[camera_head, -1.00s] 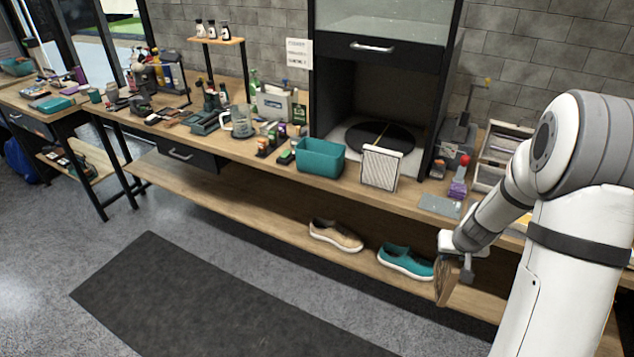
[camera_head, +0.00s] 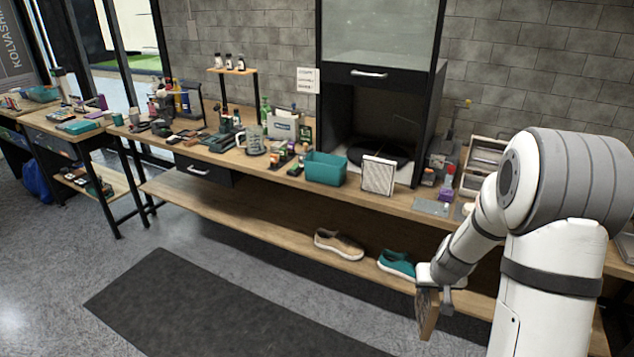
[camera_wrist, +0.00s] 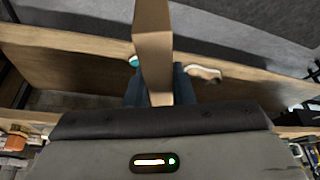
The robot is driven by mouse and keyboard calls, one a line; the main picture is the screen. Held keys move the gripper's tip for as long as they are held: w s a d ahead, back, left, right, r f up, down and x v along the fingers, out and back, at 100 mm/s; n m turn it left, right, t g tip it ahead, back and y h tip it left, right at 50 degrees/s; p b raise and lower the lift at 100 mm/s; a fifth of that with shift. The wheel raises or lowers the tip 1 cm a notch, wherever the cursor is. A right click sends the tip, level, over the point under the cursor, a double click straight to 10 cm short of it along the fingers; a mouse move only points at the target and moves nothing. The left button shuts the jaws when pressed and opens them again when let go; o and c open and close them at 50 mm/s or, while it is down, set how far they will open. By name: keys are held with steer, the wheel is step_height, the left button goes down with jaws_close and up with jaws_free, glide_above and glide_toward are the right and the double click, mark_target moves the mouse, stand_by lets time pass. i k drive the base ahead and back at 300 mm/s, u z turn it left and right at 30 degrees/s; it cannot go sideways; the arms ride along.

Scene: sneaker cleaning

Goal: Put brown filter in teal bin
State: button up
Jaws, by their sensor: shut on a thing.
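The brown filter (camera_head: 427,312) is a flat brown panel held upright, edge-on, in my gripper (camera_head: 436,284) at the lower right of the head view. In the wrist view the filter (camera_wrist: 153,50) shows as a tan strip between the dark fingers. My gripper is shut on it, in front of the lower shelf and below the worktop. The teal bin (camera_head: 326,168) stands on the worktop, left of a white-faced filter panel, apart from my gripper. Its inside is mostly hidden from this angle.
A white pleated filter panel (camera_head: 378,175) stands right beside the bin, before the dark cabinet (camera_head: 382,110). A tan shoe (camera_head: 338,244) and a teal shoe (camera_head: 396,263) sit on the lower shelf. Tools and bottles crowd the worktop left of the bin. The floor mat (camera_head: 200,310) is clear.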

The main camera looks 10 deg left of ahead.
mark_target(326, 178)
steer(key=z, duration=0.8)
steer(key=i, duration=0.1)
steer(key=u, duration=2.5)
steer(key=i, duration=1.35)
steer(key=z, duration=0.3)
